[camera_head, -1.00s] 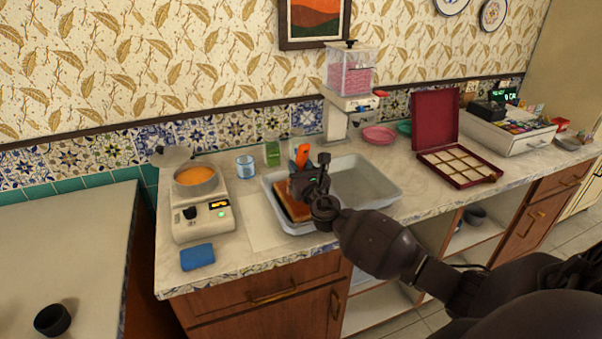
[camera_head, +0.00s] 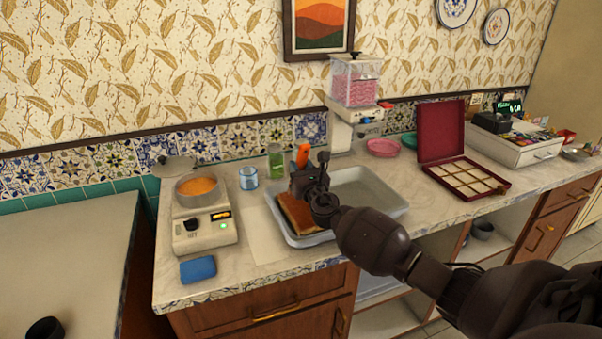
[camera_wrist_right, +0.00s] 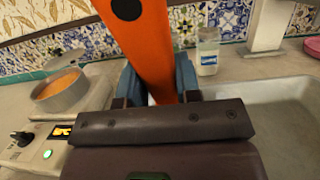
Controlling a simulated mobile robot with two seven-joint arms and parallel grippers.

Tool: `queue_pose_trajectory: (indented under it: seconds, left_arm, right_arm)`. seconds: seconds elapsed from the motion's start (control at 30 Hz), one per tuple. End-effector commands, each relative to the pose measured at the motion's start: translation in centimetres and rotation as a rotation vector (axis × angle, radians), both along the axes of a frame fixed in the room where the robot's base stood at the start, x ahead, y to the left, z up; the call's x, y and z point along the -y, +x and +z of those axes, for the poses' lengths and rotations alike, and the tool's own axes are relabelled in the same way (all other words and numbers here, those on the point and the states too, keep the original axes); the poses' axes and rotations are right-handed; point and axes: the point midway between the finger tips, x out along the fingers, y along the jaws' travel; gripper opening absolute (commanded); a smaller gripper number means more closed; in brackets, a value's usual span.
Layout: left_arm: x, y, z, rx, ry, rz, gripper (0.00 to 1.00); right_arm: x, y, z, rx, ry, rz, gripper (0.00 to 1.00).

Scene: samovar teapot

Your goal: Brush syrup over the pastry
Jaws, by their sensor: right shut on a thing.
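The pastry (camera_head: 297,214) is a golden-brown slab at the left end of a pale grey tray (camera_head: 383,213). My right gripper (camera_head: 303,176) is over the pastry and partly hides it. It is shut on an orange-handled brush (camera_head: 302,156), whose handle points up; the handle fills the middle of the right wrist view (camera_wrist_right: 146,45). The brush's lower end is hidden, so I cannot tell whether it touches the pastry. Orange syrup (camera_head: 197,186) fills a pot on a small hotplate (camera_head: 205,232) at the left, and it also shows in the right wrist view (camera_wrist_right: 60,84). My left gripper is not in view.
A blue sponge (camera_head: 198,269) lies in front of the hotplate. A glass jar (camera_head: 248,178) and a green container (camera_head: 275,162) stand behind the tray. A dispenser (camera_head: 355,90) stands behind it, and an open red box (camera_head: 466,178) lies to the right.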

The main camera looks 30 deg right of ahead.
Motion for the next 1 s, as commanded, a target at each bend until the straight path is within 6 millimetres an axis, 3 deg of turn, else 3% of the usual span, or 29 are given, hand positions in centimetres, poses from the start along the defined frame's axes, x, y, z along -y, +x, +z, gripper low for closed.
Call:
queue_pose_trajectory:
  seconds: [0.27,0.7,1.0]
  left_arm:
    - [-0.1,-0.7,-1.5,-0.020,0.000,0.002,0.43]
    - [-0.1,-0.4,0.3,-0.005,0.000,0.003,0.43]
    - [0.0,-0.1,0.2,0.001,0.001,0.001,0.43]
  right_arm:
    - [0.7,1.6,-0.2,-0.002,0.000,0.000,0.00]
    - [0.2,-0.6,0.2,-0.001,0.001,0.000,0.00]
    - [0.1,-0.6,-0.2,-0.001,0.001,0.000,0.00]
